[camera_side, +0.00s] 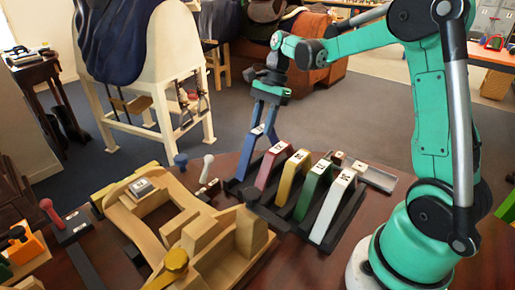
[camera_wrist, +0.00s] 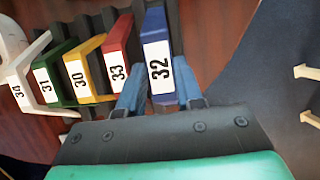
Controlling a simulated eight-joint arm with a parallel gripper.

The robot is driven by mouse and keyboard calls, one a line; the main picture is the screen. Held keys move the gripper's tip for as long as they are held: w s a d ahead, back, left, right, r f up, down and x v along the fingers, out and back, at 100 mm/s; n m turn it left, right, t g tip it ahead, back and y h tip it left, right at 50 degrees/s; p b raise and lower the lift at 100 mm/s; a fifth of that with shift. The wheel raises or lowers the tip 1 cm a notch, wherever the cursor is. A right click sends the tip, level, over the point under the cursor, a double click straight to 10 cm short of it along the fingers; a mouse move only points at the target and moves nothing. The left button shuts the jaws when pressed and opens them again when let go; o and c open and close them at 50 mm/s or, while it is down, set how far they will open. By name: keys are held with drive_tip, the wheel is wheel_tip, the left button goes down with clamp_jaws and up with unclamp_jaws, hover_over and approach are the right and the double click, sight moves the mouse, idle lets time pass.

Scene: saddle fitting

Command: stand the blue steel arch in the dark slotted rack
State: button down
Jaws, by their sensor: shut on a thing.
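The blue steel arch (camera_side: 246,157), labelled 32, is upright at the left end of the dark slotted rack (camera_side: 283,225). In the wrist view the blue arch (camera_wrist: 156,22) lies between the pale blue fingers of my gripper (camera_wrist: 160,95). My gripper (camera_side: 264,116) is shut on the arch near its top, from above. The arch's lower legs reach down to the rack's left end, beside the red arch (camera_side: 272,165). I cannot tell whether its feet are fully seated in the slot, as they are partly hidden.
Yellow (camera_side: 294,178), green (camera_side: 313,192) and white (camera_side: 333,206) arches stand in the rack to the right of the red one. A wooden saddle tree (camera_side: 150,215) and wooden jig (camera_side: 225,245) lie front left. A grey tray (camera_side: 376,178) sits behind right.

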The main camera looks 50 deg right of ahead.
drive_tip(key=shift+f, duration=1.25)
idle(1.2)
idle(0.5)
drive_tip(key=shift+c, duration=0.5)
unclamp_jaws()
drive_tip(key=shift+r, duration=2.55)
drive_tip(key=shift+r, duration=1.5)
